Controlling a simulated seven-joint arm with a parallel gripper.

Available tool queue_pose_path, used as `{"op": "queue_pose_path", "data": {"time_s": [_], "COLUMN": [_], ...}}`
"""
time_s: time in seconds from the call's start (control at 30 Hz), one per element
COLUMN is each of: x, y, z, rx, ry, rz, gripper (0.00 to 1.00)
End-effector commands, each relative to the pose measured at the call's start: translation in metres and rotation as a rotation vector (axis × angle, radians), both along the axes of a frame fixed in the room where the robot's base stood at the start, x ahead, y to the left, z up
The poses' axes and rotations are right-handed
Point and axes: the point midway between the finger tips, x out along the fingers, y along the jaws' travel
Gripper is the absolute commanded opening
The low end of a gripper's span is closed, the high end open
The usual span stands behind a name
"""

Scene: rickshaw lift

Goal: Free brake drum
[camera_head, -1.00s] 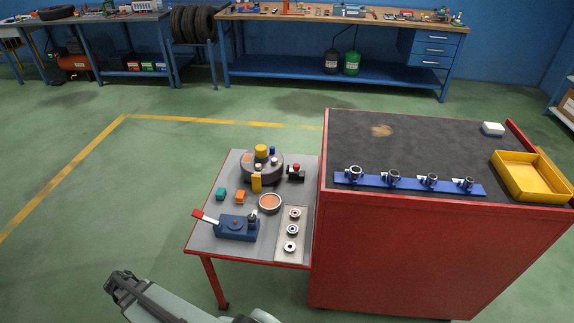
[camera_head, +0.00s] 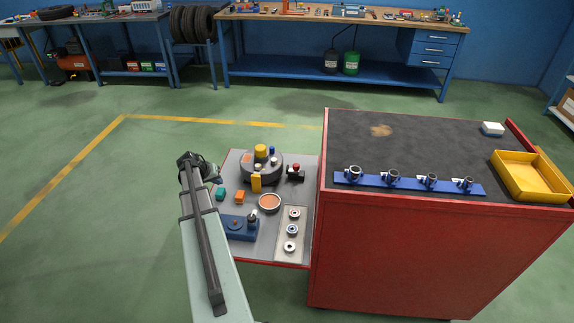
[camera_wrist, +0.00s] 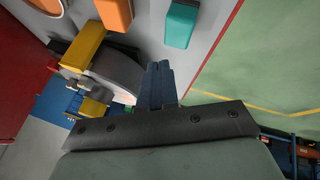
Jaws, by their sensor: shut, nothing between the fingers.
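The round dark grey drum (camera_head: 249,173) stands at the back of the small side table (camera_head: 264,251). A yellow cylinder (camera_head: 260,151) is on its top and a yellow block (camera_head: 256,183) is at its front. The wrist view shows the drum as a grey disc (camera_wrist: 122,72), with the yellow block (camera_wrist: 84,46) beside it. My gripper (camera_wrist: 160,70) is shut and empty, its dark fingers together just beside the drum's disc in that view; I cannot tell whether they touch. In the head view my wrist is left of the drum and the fingertips are unclear.
A teal block (camera_head: 220,194), an orange block (camera_head: 240,197), an orange-filled dish (camera_head: 270,202), a blue fixture (camera_head: 241,228) and a tray of rings (camera_head: 281,246) crowd the table. A tall red cabinet (camera_head: 440,255) borders its right side. The floor left of the table is clear.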

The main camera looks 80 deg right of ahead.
Motion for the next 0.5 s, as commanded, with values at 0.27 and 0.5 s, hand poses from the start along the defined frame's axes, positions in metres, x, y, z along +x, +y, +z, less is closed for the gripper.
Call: {"op": "queue_pose_path", "data": {"time_s": [0.27, 0.5], "x": [-0.115, -0.193], "y": [-0.067, -0.098], "z": [0.034, 0.057], "rx": [-0.027, -0.041], "ry": [0.03, 0.055], "rz": [-0.096, -0.153], "gripper": [0.0, 0.0]}}
